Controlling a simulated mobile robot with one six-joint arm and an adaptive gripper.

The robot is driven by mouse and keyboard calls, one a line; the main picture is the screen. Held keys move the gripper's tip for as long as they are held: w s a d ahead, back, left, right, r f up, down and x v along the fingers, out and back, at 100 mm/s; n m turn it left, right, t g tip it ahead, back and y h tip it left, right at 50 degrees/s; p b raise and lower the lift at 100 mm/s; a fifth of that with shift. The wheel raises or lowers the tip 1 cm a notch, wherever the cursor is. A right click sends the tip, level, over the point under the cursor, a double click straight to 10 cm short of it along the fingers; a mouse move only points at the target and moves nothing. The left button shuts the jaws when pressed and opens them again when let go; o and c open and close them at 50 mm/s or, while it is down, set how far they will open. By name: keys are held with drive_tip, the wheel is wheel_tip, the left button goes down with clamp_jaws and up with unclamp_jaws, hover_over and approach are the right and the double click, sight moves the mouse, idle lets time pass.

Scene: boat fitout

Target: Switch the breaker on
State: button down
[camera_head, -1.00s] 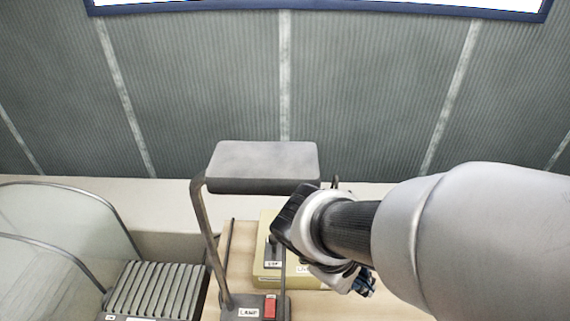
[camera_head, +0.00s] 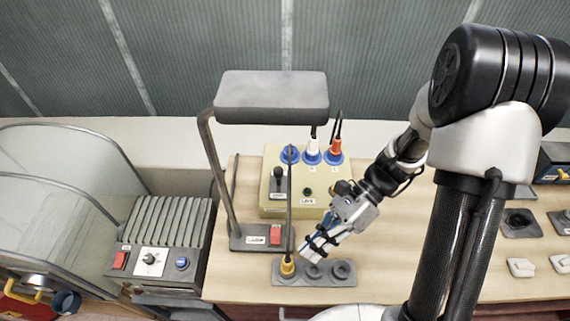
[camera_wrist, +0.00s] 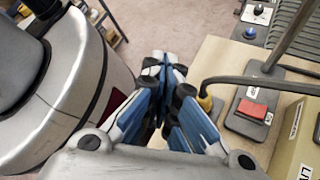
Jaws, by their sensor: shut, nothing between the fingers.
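A cream box (camera_head: 270,206) with a black lever (camera_head: 278,180) on its top left stands near the back of the wooden bench. A small label sits below the lever, too small to read surely. A dark green round indicator (camera_head: 307,191) sits right of the lever, above a label that seems to read LIVE. My gripper (camera_head: 310,250) is shut and empty, in front of the box, low over a grey strip with round sockets (camera_head: 313,281). In the wrist view its blue and grey fingers (camera_wrist: 163,68) meet at the tips. The box's right front is partly behind my gripper.
A lamp (camera_head: 272,97) with a red switch (camera_head: 276,234) overhangs the box. A yellow plug (camera_head: 287,266) with a cable sits in the strip's left socket. A ribbed unit (camera_head: 165,231) is at left.

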sight(279, 177)
drive_tip(key=w+d+f+m+t+y, duration=0.2)
drive_tip(key=w+f+m+t+y, duration=0.2)
drive_tip(key=w+m+t, duration=0.3)
drive_tip(key=w+d+f+m+t+y+p, duration=0.1)
drive_tip(key=w+f+m+t, duration=0.4)
drive_tip(key=m, duration=1)
drive_tip(key=w+d+t+y, duration=0.1)
drive_tip(key=t+y, duration=0.1)
drive_tip(key=shift+w+d+m+t+y+p, duration=0.3)
drive_tip(key=shift+w+d+t+y, duration=0.05)
drive_tip(key=shift+d+t+y, duration=0.05)
drive_tip(key=shift+f, duration=0.1)
drive_tip(key=x, duration=0.4)
drive_tip(key=w+x, duration=0.1)
drive_tip(key=x, duration=0.7)
drive_tip(key=shift+w+d, duration=0.25)
drive_tip(key=shift+d, duration=0.05)
drive_tip(key=shift+w+a+r, duration=0.2)
drive_tip(key=shift+w, duration=0.45)
